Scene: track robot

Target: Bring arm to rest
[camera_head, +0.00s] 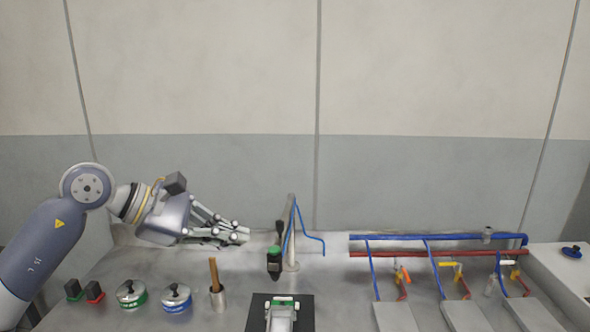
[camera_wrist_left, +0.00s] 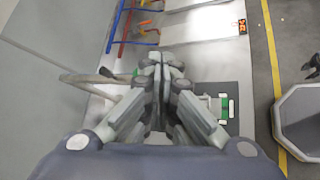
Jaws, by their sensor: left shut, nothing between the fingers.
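My left arm comes in from the left in the head view. Its gripper (camera_head: 240,234) is held above the metal bench (camera_head: 330,274), pointing right, with its fingers together and nothing between them. It also shows in the left wrist view (camera_wrist_left: 162,62), where the fingers meet at the tips. A hanging black tool with a green band (camera_head: 274,262) is just to the right of the fingertips in the head view, beside an upright metal post (camera_head: 291,230). I cannot tell the exact gap between them. My right gripper is not in view.
Green and red buttons (camera_head: 84,291), a green-banded pot (camera_head: 131,294), a blue-banded pot (camera_head: 176,297) and a cup with a wooden handle (camera_head: 217,296) stand below the arm. A black mat (camera_head: 254,315) holds a fixture. Blue and red pipes (camera_head: 436,238) are at the right.

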